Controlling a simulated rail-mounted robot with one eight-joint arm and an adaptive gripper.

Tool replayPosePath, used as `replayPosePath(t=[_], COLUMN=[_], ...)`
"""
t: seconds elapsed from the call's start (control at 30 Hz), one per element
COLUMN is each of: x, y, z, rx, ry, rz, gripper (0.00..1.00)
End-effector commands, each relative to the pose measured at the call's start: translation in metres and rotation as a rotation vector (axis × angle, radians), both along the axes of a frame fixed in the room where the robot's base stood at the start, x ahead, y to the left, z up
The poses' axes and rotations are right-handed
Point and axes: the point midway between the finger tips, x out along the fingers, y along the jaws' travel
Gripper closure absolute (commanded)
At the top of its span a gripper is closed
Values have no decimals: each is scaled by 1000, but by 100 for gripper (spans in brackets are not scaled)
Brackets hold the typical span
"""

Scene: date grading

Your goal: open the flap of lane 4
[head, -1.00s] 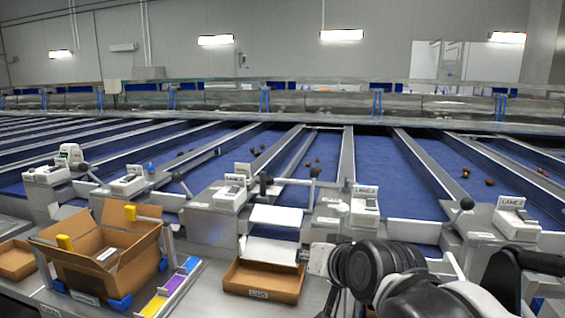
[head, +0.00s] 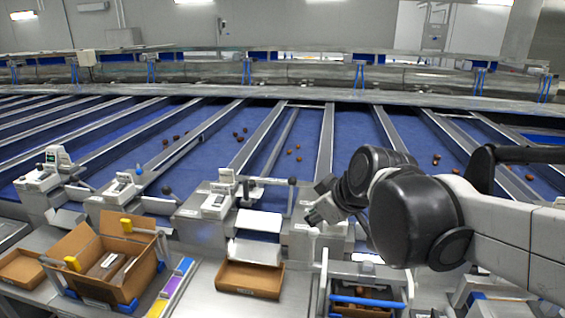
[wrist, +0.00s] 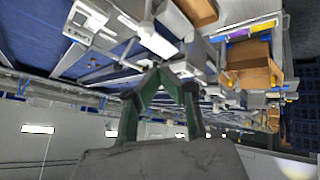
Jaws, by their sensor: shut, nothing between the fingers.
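A row of lane stations stands along the front of the blue lanes, but no lane number is legible now, so I cannot tell which is lane 4. One station (head: 215,202) near the middle has a white flap (head: 258,221) beside it, with a dark-knobbed lever (head: 292,182) above. Another station (head: 122,188) stands further left, with a dark-knobbed lever (head: 167,190). My gripper (head: 312,213) is right of the white flap, in front of another station it partly hides. In the wrist view my gripper (wrist: 157,70) is shut and empty, its green fingers converging.
An open cardboard box (head: 133,245) with yellow clips stands at left. A shallow cardboard tray (head: 250,290) lies below the white flap. A blue-handled bin (head: 368,302) stands lower right. Several dates (head: 238,136) lie on the lanes.

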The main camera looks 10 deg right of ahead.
Motion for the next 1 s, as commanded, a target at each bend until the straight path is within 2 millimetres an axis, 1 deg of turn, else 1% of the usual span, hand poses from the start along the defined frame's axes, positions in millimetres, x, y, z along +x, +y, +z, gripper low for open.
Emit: replayPosePath(t=[0.03,0.2,0.4,0.5,0.6,0.7,0.87,1.0], x=[17,71,133,159,177,188,195,203], y=[-2,-7,-18,-25,-30,-33,-34,-30], z=[9,18,18,16,14,12,9,3], rx=[-24,-125,-257,-319,-368,-399,-416,-415], ry=[-21,-107,-222,-273,-312,-336,-348,-347], rz=[44,217,398,468,518,549,565,565], gripper=[100,100,100,100,100,100,100,100])
